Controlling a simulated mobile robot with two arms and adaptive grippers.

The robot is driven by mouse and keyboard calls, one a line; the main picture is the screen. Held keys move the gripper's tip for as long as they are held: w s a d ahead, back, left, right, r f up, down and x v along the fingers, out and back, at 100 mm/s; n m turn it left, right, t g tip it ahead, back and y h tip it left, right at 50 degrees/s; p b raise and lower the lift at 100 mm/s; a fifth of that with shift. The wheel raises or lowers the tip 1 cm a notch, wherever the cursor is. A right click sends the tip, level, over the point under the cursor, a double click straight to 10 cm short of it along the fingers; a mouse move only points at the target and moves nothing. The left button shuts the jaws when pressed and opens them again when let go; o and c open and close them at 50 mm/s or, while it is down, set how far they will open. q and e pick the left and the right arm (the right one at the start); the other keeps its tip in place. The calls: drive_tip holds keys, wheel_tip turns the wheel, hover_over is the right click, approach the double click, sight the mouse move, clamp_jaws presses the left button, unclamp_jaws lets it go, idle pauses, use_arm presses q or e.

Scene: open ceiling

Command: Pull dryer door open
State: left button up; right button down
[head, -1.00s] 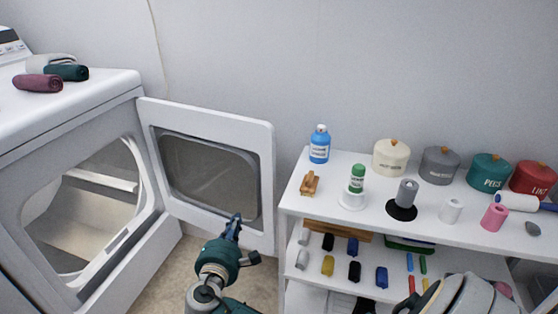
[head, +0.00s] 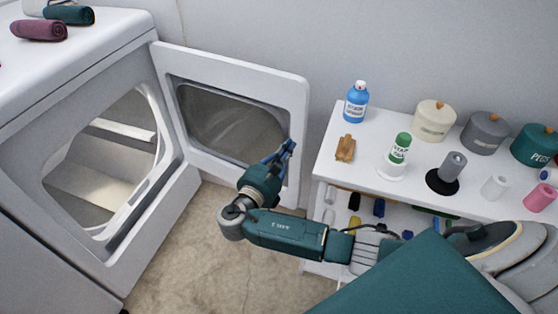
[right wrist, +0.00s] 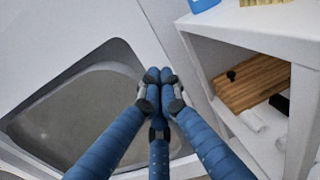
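The white dryer (head: 75,130) stands at the left with a dark round-cornered opening and a pale drum inside. Its door (head: 295,90) is swung wide open to the right, hinged beside the opening, with a grey recessed panel. My right gripper (head: 286,148) is in front of the door's inner face, near its free edge. In the right wrist view the door (right wrist: 70,35) lies behind the blue fingers (right wrist: 160,76), whose tips are together with nothing visible between them. Whether they touch the door is unclear. My left gripper is not in view.
A white shelf unit (head: 330,150) stands just right of the door's free edge, with a blue bottle (head: 356,102), canisters and small items. Rolled towels (head: 40,30) lie on the dryer. Floor (head: 185,262) is clear before the dryer.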

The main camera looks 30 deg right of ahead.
sight(300, 132)
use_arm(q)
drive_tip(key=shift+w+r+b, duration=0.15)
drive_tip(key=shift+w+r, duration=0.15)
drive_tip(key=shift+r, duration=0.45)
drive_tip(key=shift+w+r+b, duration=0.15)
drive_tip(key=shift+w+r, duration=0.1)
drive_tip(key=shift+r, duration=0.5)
use_arm(e)
drive_tip(key=shift+x, duration=2.4)
drive_tip(key=shift+w+d+r, duration=0.1)
drive_tip(key=shift+w+d, duration=0.05)
drive_tip(key=shift+d, duration=0.2)
drive_tip(key=x, duration=0.4)
drive_tip(key=shift+d, duration=0.1)
drive_tip(key=x, duration=0.5)
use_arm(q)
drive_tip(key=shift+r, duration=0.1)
